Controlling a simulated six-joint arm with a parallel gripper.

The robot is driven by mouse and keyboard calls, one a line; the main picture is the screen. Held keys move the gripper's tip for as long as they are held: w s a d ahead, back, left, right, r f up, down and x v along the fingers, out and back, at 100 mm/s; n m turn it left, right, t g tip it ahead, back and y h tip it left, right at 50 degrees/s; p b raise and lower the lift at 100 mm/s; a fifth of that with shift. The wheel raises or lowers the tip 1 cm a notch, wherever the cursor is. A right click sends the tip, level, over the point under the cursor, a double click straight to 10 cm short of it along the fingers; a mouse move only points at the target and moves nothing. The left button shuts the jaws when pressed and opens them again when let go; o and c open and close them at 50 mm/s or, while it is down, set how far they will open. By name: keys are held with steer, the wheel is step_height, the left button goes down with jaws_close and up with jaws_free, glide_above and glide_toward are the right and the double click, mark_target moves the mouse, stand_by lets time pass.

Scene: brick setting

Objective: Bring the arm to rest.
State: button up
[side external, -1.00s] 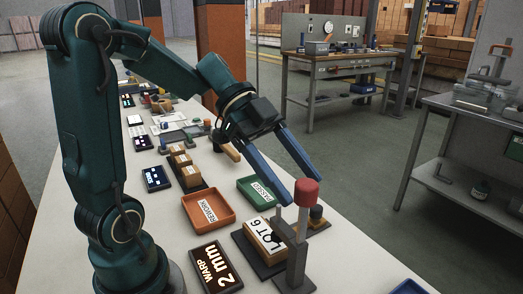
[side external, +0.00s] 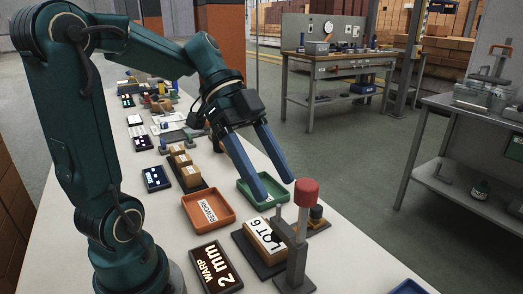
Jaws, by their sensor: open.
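My gripper (side external: 275,190) is open, with two long blue fingers pointing down and to the right. Nothing shows between the fingers. They hang over or in front of the green tray (side external: 246,193), and the height above it is hard to tell. The left fingertip hides part of the tray and its label. A stand with a red knob (side external: 306,192) rises just right of and below the fingertips in the picture, apart from them as far as I can see.
A brick marked LOT 6 (side external: 264,236) lies on a dark plate by the stand. An orange REWORK tray (side external: 191,206) and a dark WARP 2 mm sign (side external: 217,268) are to its left. Small bricks (side external: 180,160) sit on a dark strip. Workbenches stand beyond the table.

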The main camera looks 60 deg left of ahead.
steer(key=s+a+f+n+t+y, duration=0.1)
steer(key=s+f+n+t+y, duration=0.2)
steer(key=s+f+n+y, duration=0.2)
steer(key=n+y, duration=0.3)
steer(key=n, duration=0.4)
steer(key=shift+s+a+n+t, duration=0.3)
steer(key=shift+n, duration=0.1)
